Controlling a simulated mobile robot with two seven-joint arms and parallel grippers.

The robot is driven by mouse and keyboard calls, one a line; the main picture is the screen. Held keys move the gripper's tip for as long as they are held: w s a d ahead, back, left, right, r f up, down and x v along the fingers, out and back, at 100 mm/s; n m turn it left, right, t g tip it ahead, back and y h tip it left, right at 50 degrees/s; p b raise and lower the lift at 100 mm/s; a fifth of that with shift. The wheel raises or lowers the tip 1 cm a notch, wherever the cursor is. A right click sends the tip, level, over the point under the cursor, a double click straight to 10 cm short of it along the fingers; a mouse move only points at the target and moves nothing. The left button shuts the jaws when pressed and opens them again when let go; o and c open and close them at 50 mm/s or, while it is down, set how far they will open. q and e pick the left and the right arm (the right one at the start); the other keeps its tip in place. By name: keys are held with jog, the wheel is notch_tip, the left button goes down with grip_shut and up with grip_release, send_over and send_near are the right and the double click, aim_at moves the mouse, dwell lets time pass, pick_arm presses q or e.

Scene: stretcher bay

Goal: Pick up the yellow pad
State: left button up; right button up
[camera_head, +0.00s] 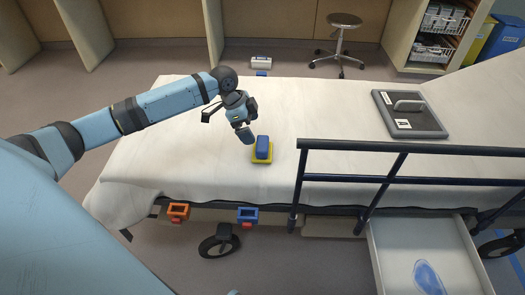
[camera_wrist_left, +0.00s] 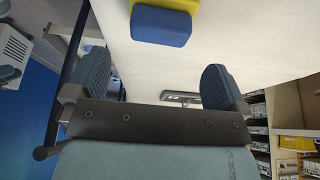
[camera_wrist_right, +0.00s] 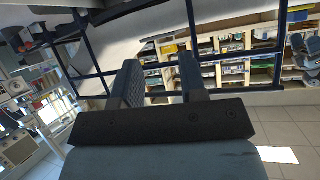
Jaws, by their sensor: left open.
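The yellow pad (camera_head: 262,161) lies on the white stretcher sheet, with a blue block (camera_head: 263,147) on top of it that hides most of it. In the left wrist view, the blue block (camera_wrist_left: 160,26) and an edge of the yellow pad (camera_wrist_left: 178,4) show at the top, beyond the fingers. My left gripper (camera_head: 247,136) is open and empty, just up and left of the pad and apart from it; its spread fingers show in its wrist view (camera_wrist_left: 155,72). My right gripper (camera_wrist_right: 160,75) is outside the head view; its fingers are apart with nothing between them.
A dark blue side rail (camera_head: 400,147) runs along the stretcher's near edge, right of the pad. A grey clipboard-like panel (camera_head: 408,113) with a handle lies at the right. An open drawer (camera_head: 440,245) sticks out.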

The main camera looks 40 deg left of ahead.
aim_at(261, 143)
pick_arm(q)
jog(key=b+x, duration=0.2)
jog(key=x, duration=0.6)
jog(key=shift+w+d+f, duration=0.2)
jog(key=shift+w+d, duration=0.05)
jog(key=shift+d, duration=0.05)
jog(key=c, duration=0.7)
